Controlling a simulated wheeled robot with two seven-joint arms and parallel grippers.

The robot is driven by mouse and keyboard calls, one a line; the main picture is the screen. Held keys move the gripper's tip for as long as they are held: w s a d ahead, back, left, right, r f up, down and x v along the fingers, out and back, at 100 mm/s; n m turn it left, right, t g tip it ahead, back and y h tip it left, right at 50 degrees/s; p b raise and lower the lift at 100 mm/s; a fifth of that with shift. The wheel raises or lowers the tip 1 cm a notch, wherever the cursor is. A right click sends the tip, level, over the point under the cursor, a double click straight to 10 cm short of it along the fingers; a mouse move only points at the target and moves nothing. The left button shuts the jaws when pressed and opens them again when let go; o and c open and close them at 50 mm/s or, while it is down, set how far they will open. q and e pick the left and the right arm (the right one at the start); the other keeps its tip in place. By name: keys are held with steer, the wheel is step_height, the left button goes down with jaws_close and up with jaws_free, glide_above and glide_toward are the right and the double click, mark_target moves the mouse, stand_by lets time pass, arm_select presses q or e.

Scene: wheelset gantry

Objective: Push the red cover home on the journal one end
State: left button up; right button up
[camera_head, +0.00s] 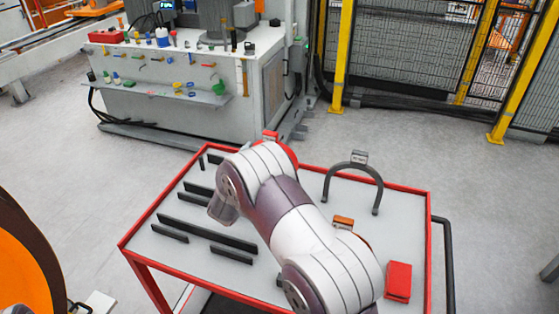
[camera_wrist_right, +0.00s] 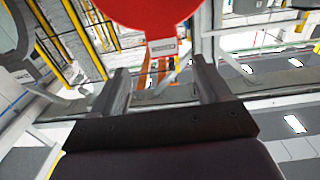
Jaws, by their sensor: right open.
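In the right wrist view a large round red cover (camera_wrist_right: 155,12) fills the top edge, cut off by the frame. A small tag with a white label (camera_wrist_right: 163,47) shows just below it. My right gripper (camera_wrist_right: 160,82) is open, its two dark fingers apart with nothing held between them. The red cover appears beyond the fingers; whether they touch it I cannot tell. In the head view a red rounded edge (camera_head: 290,152) shows behind my arm, mostly hidden. The journal end cannot be made out. My left gripper is in neither view.
A red-framed cart (camera_head: 416,190) holds several black bars, a grey arch (camera_head: 353,167) with a tag, an orange tagged piece (camera_head: 343,222) and a red box (camera_head: 398,281). A workbench (camera_head: 190,85) and yellow-posted fence (camera_head: 342,55) stand behind. A large orange round part (camera_head: 22,262) is at left.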

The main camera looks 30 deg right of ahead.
mark_target(269, 138)
steer(key=x, duration=0.5)
steer(key=shift+w+f+p, duration=0.2)
steer(key=shift+w+p, duration=0.1)
steer(key=x, duration=0.2)
steer(key=p+x, duration=0.1)
steer(key=x, duration=0.1)
steer(key=shift+w+d+r, duration=0.25)
steer(key=shift+w+d+f, duration=0.1)
steer(key=shift+w+d, duration=0.05)
steer(key=c, duration=0.6)
jaws_close()
